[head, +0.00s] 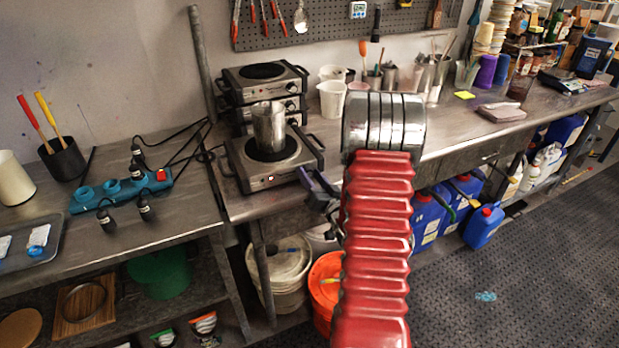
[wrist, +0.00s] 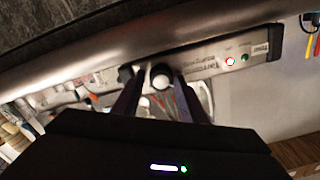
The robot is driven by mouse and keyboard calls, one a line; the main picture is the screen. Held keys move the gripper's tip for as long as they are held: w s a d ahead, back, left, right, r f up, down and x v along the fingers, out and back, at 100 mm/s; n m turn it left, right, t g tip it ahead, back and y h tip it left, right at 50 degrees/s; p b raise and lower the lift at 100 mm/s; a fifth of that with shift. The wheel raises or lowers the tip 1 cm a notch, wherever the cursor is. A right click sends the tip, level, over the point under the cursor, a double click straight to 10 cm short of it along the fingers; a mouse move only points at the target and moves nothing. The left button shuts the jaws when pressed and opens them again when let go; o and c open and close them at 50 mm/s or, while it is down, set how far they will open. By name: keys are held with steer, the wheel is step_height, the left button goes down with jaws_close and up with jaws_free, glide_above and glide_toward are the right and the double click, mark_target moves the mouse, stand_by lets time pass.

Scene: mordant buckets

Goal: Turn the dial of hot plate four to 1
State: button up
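The hot plate (head: 232,153) stands on the bench's front edge with a metal pot (head: 269,128) on its burner. Its front panel shows in the wrist view (wrist: 205,66) with a red light and a green light. A dark round dial with a pale face (wrist: 161,77) sits on that panel. My gripper (head: 313,183) is at the front right of this hot plate. In the wrist view its two dark fingers (wrist: 159,84) stand apart, one on each side of the dial. I cannot tell whether they touch it. The dial's setting and the plate's number are not readable.
More hot plates (head: 262,72) are stacked behind. Black cables and a blue power strip (head: 120,190) lie to the left. White beakers (head: 332,100) stand to the right. Orange and white buckets (head: 325,283) are below the bench. The floor at right is open.

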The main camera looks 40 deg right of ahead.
steer(key=shift+o, duration=0.9)
steer(key=shift+s, duration=0.15)
steer(key=v, duration=1.3)
steer(key=shift+s+a, duration=0.2)
steer(key=shift+s, duration=0.05)
